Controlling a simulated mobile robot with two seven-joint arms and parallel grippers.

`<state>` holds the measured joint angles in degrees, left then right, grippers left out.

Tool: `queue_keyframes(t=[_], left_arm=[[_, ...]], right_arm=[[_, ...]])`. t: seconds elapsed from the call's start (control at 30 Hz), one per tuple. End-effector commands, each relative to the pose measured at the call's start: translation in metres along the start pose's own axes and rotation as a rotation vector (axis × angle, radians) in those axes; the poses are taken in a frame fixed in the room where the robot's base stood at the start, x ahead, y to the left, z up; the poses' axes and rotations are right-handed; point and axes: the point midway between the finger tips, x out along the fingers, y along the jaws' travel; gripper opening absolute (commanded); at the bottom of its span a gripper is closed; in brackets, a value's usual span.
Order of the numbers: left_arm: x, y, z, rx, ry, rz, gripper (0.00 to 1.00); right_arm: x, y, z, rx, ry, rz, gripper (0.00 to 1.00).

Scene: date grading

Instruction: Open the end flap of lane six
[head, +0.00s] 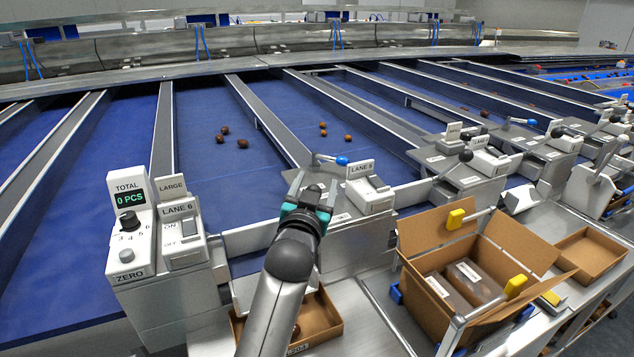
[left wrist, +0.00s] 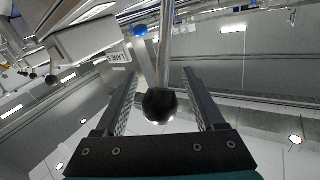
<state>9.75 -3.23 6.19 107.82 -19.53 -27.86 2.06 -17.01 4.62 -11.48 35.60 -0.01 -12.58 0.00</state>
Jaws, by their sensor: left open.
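The lane six control box (head: 182,240), with a LANE 6 sign and an ON/OFF switch, stands left of my left gripper (head: 308,205). A blue lane with a few dates (head: 242,144) runs behind it, closed at its near end by a grey metal plate (head: 248,237). A black ball knob (left wrist: 160,104) on a metal rod shows between my open left fingers in the left wrist view. It also shows at the gripper in the head view (head: 314,190). I cannot tell whether the fingers touch it. My arm hides part of the lane end. My right gripper is out of view.
A counter (head: 126,222) reads 0 PCS. Another lever with a blue ball (head: 341,160) is close behind my gripper, beside another lane's switch box (head: 370,196). A brown tray (head: 327,325) lies under my arm. An open carton (head: 425,235) with yellow-handled flap clips stands right.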

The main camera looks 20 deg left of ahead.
Motion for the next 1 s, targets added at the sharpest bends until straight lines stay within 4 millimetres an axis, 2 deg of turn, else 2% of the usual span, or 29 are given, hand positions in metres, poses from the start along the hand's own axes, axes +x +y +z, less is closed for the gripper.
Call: queue_keyframes(t=[0.2,0.8,1.0], left_arm=[[-0.0001,0.0002,0.0001,0.0,-0.001,0.0,0.69],[0.0,0.0001,0.0001,-0.001,-0.001,0.0,0.01],[0.0,0.0,0.0001,-0.001,0.0,0.0,0.0]], right_arm=[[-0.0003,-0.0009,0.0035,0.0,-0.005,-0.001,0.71],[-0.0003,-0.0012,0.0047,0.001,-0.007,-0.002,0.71],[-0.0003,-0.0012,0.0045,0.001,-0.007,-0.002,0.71]])
